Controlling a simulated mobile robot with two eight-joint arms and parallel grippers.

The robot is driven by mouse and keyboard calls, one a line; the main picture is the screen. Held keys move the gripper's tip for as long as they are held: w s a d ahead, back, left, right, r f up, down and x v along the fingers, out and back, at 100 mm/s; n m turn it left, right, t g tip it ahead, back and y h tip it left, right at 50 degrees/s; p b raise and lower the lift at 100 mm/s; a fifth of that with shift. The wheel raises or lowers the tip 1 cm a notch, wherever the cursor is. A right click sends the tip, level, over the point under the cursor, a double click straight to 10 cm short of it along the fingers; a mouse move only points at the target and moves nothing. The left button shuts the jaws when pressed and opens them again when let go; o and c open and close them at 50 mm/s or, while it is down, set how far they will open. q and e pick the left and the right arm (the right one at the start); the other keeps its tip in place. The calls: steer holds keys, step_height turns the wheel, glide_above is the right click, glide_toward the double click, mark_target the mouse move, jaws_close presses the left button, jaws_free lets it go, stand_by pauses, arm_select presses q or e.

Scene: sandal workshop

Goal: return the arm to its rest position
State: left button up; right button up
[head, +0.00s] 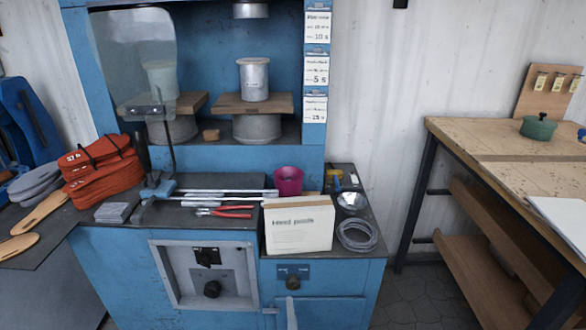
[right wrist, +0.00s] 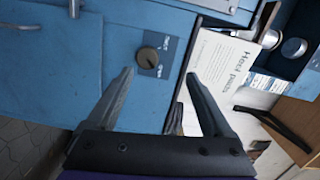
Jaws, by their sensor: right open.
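My right gripper (right wrist: 159,73) shows in the right wrist view with its two fingers spread wide and nothing between them. The fingers point toward the front of the blue press cabinet, near the dark knob (right wrist: 147,57) and the white "Heel pads" box (right wrist: 217,72). In the head view only a small grey part, which looks like a tip of this gripper (head: 290,313), shows at the bottom edge, below the cabinet knob. Most of the right arm is out of view. My left gripper is not in view.
The blue press cabinet (head: 120,285) fills the middle. On its top are the heel pads box (head: 298,230), red pliers (head: 232,212), a magenta cup (head: 288,180) and a cable coil (head: 357,236). A wooden workbench (head: 470,133) stands right. Floor (head: 432,290) shows between them.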

steer(key=s+d+r+n+g+y, duration=0.3)
steer(key=s+d+r+n+g, duration=0.3)
steer(key=n, duration=0.4)
steer(key=s+d+f+n+g+h, duration=0.2)
steer(key=s+d+n+g, duration=0.3)
steer(key=s, duration=0.6)
steer(key=s+d+f+n+g+h, duration=0.1)
steer(key=s+d+f+g+h, duration=0.15)
steer(key=s+d, duration=0.7)
arm_select(q)
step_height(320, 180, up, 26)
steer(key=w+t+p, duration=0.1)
steer(key=p, duration=2.2)
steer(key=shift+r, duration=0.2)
arm_select(e)
step_height(320, 180, up, 26)
steer(key=a+t, duration=0.1)
steer(key=a, duration=0.1)
steer(key=shift+s+a+f, duration=0.15)
steer(key=shift+s+a, duration=0.1)
steer(key=shift+s, duration=0.05)
